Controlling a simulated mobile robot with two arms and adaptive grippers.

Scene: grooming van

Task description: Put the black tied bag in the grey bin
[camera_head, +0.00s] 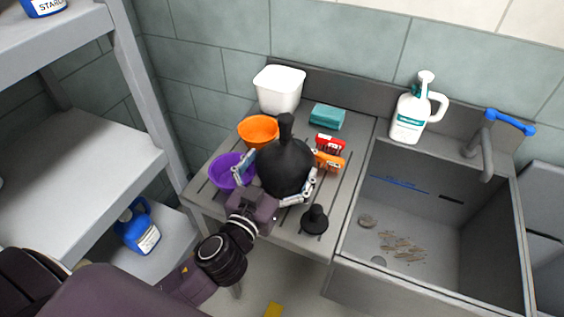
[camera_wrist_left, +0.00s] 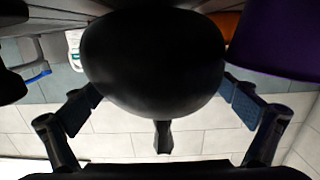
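The black tied bag (camera_head: 286,168) stands upright on the grey slatted drainboard, its knotted neck pointing up. My left gripper (camera_head: 277,178) is at the bag from the front, with one finger on each side of it. In the left wrist view, which is upside down, the bag (camera_wrist_left: 152,62) fills the space between the spread fingers (camera_wrist_left: 160,100). The fingers look wide open; I cannot tell whether they touch the bag. I see no grey bin in either view. My right gripper is not in view.
A purple bowl (camera_head: 222,174), orange bowl (camera_head: 257,130), white tub (camera_head: 279,90), teal block (camera_head: 327,116), red box (camera_head: 329,142), orange item (camera_head: 328,161) and black plunger-like item (camera_head: 314,221) crowd the bag. A sink (camera_head: 455,225) lies right, shelves (camera_head: 70,165) left.

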